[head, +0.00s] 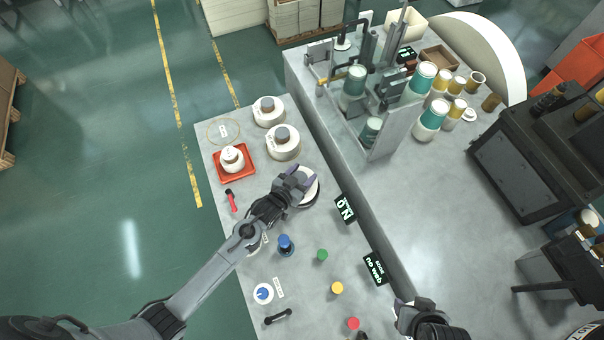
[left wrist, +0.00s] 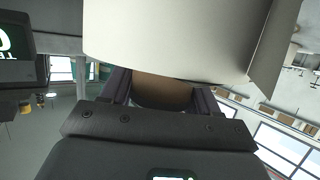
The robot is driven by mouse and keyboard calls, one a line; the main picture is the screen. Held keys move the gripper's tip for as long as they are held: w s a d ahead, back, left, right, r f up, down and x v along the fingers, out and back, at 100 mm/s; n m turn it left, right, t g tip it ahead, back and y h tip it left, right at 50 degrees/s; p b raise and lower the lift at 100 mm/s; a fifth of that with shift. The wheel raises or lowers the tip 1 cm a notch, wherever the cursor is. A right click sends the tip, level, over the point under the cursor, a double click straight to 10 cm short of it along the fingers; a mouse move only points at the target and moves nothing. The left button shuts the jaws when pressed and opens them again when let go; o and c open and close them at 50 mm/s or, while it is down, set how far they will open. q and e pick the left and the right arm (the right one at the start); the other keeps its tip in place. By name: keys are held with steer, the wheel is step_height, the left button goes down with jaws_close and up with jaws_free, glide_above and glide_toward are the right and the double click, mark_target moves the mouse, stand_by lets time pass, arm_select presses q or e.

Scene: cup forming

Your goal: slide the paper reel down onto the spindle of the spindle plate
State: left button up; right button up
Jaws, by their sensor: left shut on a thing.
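A white paper reel (head: 313,190) is at the right edge of the low grey table, under my left gripper (head: 298,181). In the left wrist view the reel (left wrist: 185,40) fills the top. A brown core (left wrist: 160,92) sticks out of it between my two fingers, and the gripper is shut on this core. A dark edge shows below the reel in the head view, but I cannot tell whether it belongs to the spindle plate. The spindle is hidden, and so is any gap under the reel. My right gripper (head: 403,304) is low at the right, its jaws unclear.
Two reels (head: 284,143) (head: 268,111) stand at the table's back, another (head: 232,158) on a red tray (head: 220,177). A blue-topped piece (head: 285,243) and coloured buttons (head: 322,255) are nearer. Black signs (head: 344,208) (head: 375,269) and the higher machine bench (head: 430,190) border the right.

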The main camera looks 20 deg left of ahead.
arm_select(q)
steer(key=shift+f, duration=0.1)
arm_select(e)
steer(key=shift+d+f, duration=0.1)
arm_select(q)
steer(key=o, duration=1.6)
steer(key=shift+f, duration=0.1)
steer(key=shift+c, duration=0.2)
step_height(320, 180, up, 8)
steer(key=p, duration=0.8)
arm_select(e)
step_height(320, 180, up, 8)
